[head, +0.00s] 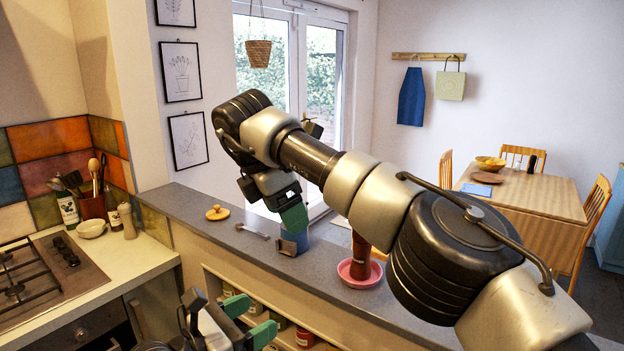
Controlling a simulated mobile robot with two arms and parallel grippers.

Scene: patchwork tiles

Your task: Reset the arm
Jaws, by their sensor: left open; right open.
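My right arm comes in from the lower right and reaches across the view. I cannot tell whether the fingertip touches the cup. My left gripper (250,320) is at the bottom, in front of the shelves under the ledge. Its two green fingertips are apart with nothing held between them. Most of my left arm is out of view.
On the ledge are a wooden lid (217,212), a metal tool (252,231) and a red container (360,258) on a pink dish (361,276). A stove (40,270) and utensil pot (91,205) stand at the left. A dining table (530,200) is at the back right.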

